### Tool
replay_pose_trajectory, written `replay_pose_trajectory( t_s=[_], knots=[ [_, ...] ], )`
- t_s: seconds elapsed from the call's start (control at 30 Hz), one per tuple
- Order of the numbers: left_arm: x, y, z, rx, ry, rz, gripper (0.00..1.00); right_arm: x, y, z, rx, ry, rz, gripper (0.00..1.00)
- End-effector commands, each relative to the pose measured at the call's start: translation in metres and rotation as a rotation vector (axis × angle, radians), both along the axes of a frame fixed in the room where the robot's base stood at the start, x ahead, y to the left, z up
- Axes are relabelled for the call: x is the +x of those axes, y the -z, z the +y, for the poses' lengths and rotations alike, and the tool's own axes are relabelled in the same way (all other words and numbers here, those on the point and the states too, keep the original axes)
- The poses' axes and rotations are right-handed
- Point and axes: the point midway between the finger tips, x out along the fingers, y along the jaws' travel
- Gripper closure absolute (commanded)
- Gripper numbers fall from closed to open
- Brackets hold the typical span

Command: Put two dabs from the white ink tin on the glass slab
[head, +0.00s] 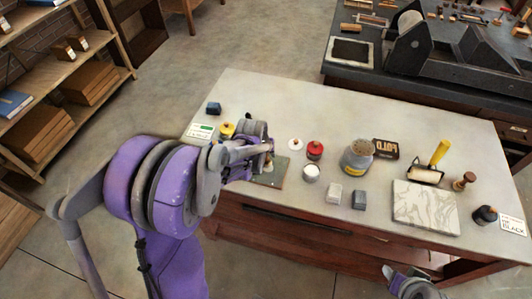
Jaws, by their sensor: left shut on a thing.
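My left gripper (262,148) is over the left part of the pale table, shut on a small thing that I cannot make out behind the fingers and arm. A greenish slab (271,180), which looks like the glass slab, lies below it, partly hidden by my arm. A small tin with a white top (311,173), which looks like the white ink tin, stands just right of the slab. A white disc with a small knob (295,144), like a lid, lies behind it. My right gripper (408,284) is low at the front, off the table; its fingers are unclear.
The table's back strip is clear. A dark press bench stands behind right.

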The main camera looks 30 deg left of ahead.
Motion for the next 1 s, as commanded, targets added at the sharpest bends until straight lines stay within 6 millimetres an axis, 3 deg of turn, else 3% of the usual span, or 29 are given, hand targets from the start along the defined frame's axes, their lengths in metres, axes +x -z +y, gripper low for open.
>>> replay_pose_trajectory(
  t_s=[1.0],
  knots=[
    [0.0001,0.0083,-0.0001,0.000,0.000,0.000,1.00,-0.0031,0.0079,0.0000,0.000,0.000,0.006,0.50]
  ],
)
